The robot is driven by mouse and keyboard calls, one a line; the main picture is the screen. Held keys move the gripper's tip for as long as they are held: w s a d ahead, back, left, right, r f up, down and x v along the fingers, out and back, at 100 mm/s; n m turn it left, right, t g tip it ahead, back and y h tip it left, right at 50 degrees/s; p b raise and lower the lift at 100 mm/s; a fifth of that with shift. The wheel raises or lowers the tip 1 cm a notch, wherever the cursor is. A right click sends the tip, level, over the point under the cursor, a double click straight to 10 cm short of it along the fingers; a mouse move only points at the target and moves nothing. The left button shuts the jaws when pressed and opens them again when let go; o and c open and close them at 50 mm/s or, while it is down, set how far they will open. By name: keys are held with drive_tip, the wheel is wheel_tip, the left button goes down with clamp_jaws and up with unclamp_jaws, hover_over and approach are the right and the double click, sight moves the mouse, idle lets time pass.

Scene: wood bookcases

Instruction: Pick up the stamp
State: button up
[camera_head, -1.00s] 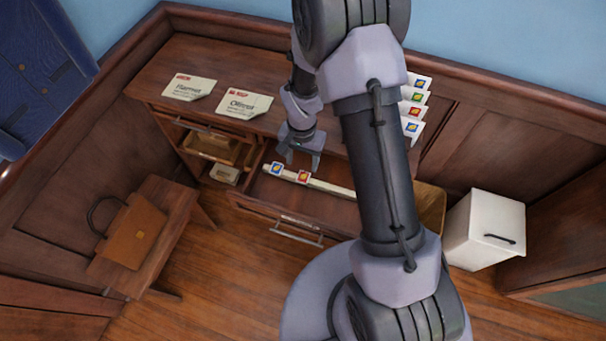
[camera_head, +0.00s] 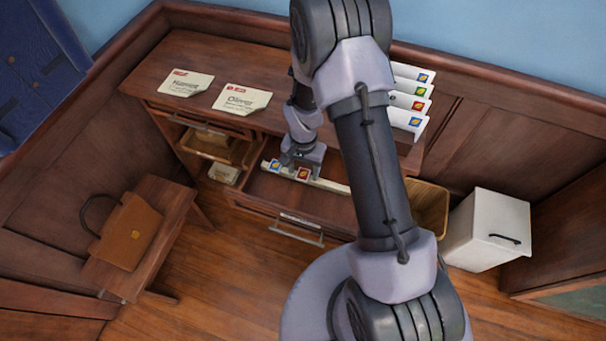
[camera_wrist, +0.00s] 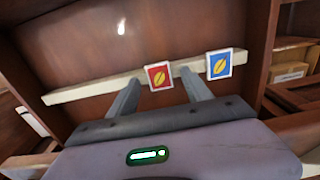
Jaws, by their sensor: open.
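Two stamps lean on a pale strip (camera_head: 330,185) inside an open drawer (camera_head: 290,205). The blue stamp (camera_head: 274,166) with a yellow leaf-like mark is on the left in the head view and on the right in the wrist view (camera_wrist: 219,64). The red stamp (camera_head: 303,174) with a similar mark also shows in the wrist view (camera_wrist: 159,76). My gripper (camera_head: 293,170) is low over the drawer at the strip. In the wrist view its two fingers (camera_wrist: 160,92) are apart, with the red stamp between their tips and the blue stamp just outside the right finger. I cannot tell whether they touch.
Two name cards, Harriet (camera_head: 187,83) and Oliver (camera_head: 241,98), lie on the desk top (camera_head: 200,55). A stack of stamp-marked white items (camera_head: 408,100) stands at the right. A bench (camera_head: 150,240) holds a briefcase (camera_head: 130,232). A white cabinet (camera_head: 480,230) is at the right.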

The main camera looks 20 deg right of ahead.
sight(303, 173)
clamp_jaws()
wheel_tip(303, 173, up, 10)
drive_tip(key=p, duration=0.4)
drive_tip(key=shift+r, duration=0.2)
idle(0.4)
